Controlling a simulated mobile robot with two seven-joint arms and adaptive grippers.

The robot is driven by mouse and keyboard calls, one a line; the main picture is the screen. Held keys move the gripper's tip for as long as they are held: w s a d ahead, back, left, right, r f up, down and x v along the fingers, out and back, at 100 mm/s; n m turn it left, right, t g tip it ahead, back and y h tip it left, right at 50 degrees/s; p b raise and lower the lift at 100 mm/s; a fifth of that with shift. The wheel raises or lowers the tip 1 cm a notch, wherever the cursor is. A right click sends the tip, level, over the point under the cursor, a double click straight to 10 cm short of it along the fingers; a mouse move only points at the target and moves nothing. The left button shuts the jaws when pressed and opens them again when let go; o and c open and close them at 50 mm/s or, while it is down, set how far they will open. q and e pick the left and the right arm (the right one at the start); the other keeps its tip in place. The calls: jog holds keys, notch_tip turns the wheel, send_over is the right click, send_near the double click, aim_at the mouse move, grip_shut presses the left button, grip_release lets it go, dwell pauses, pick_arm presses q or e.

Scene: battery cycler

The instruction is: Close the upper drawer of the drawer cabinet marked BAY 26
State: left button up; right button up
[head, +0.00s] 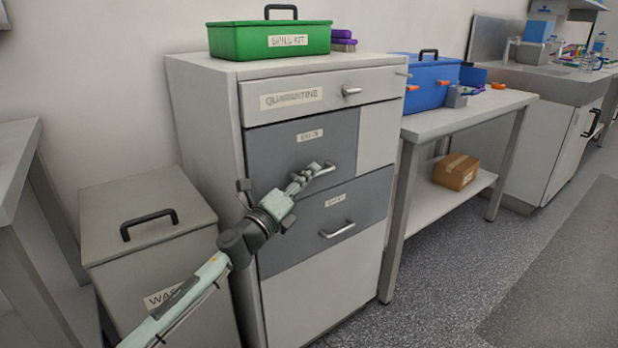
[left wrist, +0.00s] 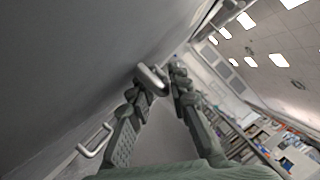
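The drawer cabinet (head: 219,129) stands against the wall. Its upper dark grey drawer (head: 275,150) has a small blurred label (head: 310,135) and a bar handle (head: 326,168). I see no clear gap around this drawer's front; whether it stands slightly out I cannot tell. My left gripper (head: 302,181) is at that handle. In the left wrist view, the handle (left wrist: 152,79) lies at my two fingertips (left wrist: 164,82), which are close together; whether they clamp it I cannot tell. A lower dark grey drawer (head: 290,245) with its own handle (head: 338,230) looks shut. My right gripper is not in view.
A light drawer marked QUARANTINE (head: 368,83) is above, with a green spill kit (head: 270,42) on top of the cabinet. A grey waste bin (head: 148,244) stands left. A table (head: 440,122) with a blue case (head: 431,84) stands right. Floor at right is clear.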

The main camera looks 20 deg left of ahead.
pick_arm(q)
jog(key=shift+r, duration=0.1)
jog(key=shift+s+a+f, duration=0.2)
jog(key=shift+s, duration=0.25)
jog(key=v, duration=1.1)
